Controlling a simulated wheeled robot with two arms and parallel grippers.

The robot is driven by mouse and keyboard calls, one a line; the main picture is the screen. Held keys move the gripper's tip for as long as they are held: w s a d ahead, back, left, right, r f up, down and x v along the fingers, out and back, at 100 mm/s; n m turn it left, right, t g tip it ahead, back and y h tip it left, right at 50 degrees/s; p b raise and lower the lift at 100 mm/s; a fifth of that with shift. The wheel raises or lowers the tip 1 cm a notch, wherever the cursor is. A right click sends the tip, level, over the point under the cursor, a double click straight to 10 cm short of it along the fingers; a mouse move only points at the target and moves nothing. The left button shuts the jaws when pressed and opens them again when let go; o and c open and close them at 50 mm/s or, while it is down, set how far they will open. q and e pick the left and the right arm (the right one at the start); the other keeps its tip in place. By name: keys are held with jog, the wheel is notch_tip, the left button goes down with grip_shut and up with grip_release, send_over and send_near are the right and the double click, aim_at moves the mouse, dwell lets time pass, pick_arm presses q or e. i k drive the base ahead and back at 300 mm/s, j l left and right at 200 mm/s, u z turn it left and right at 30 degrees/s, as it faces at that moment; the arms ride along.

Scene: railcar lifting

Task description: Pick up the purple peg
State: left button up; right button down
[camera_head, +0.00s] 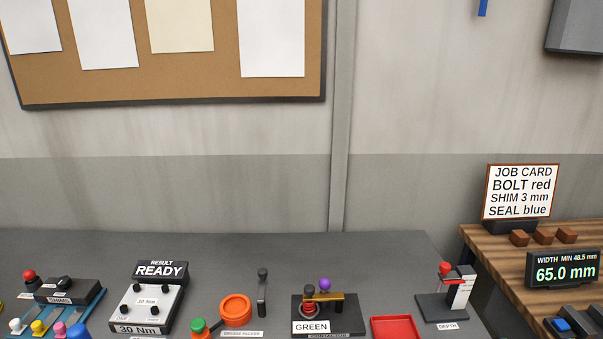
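A purple round knob (325,284) shows at the bottom centre, on or just behind a dark base labelled CONTACTOR (330,335). Only its rounded top is clear; a brass bar (328,297) crosses in front of its lower part, and I cannot tell whether it is the peg. No other clearly purple thing is in view. Neither of my grippers shows, so nothing is seen touching the knob.
A GREEN sign (311,327) and a black-topped part (309,290) stand close left of the knob. A red tray (394,328) and DEPTH gauge (447,294) are to the right. An orange ring-shaped part (236,310) and black lever (262,290) are left. The table's back is clear.

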aim_at(325, 284)
jog(key=l+u, duration=0.3)
jog(key=k+l+u, duration=0.25)
jog(key=l, duration=0.25)
jog(key=l+u, duration=0.3)
jog(key=l, duration=0.15)
jog(key=k+l+u, duration=0.3)
jog(key=i+l, duration=0.05)
jog(key=i, duration=0.05)
